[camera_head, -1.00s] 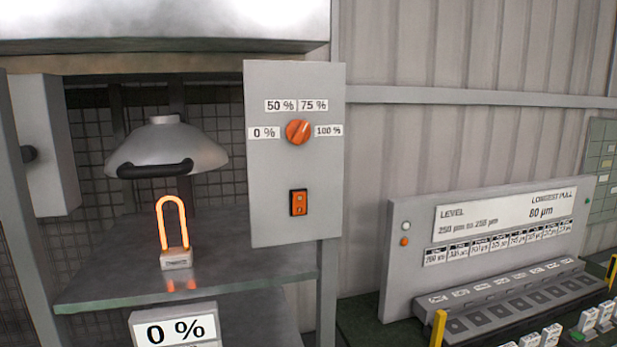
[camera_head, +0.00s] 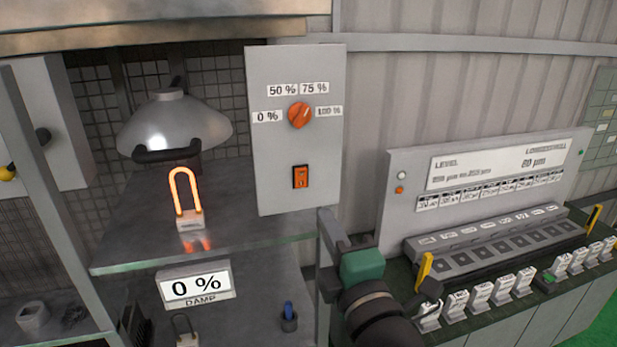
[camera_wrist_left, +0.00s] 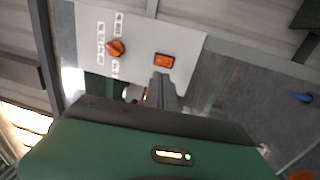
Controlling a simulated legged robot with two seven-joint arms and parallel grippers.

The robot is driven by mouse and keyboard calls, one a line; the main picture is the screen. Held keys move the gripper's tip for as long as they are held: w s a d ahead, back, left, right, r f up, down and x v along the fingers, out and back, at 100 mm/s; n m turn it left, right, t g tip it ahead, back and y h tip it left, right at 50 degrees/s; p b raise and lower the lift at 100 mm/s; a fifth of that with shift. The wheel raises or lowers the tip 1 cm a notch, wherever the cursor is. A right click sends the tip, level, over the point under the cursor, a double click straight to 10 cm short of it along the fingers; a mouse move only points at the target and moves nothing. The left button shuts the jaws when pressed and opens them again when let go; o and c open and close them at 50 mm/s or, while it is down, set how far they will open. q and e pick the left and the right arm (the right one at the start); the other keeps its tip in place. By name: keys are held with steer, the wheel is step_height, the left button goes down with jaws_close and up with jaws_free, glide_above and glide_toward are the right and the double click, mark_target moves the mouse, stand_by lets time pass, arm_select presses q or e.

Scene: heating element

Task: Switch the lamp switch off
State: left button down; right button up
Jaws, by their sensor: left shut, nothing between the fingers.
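The lamp switch (camera_head: 300,177) is a small orange rocker in a black frame, low on a grey upright panel (camera_head: 262,150). It also shows in the wrist view (camera_wrist_left: 164,60). My left gripper (camera_head: 328,214) is shut and empty. In the head view its fingertips are right of and below the switch, near the panel's lower right corner. In the wrist view the fingers (camera_wrist_left: 163,80) point at the switch and end just below it in the picture. I cannot tell the exact gap. My right gripper is not in view.
An orange dial (camera_head: 300,115) sits above the switch. A glowing element (camera_head: 184,190) stands on the shelf (camera_head: 125,250) under a grey hood (camera_head: 170,125). A "0 %" sign (camera_head: 195,286) hangs below. A bench with a level gauge (camera_head: 480,185) is at right.

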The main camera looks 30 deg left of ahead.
mark_target(302, 175)
arm_select(q)
steer(key=p+x, duration=0.5)
steer(key=x, duration=0.5)
steer(key=shift+w+a+r, duration=0.2)
steer(key=shift+a, duration=0.15)
steer(key=shift+w+a, duration=0.2)
steer(key=shift+a, duration=0.15)
steer(key=shift+d, duration=0.1)
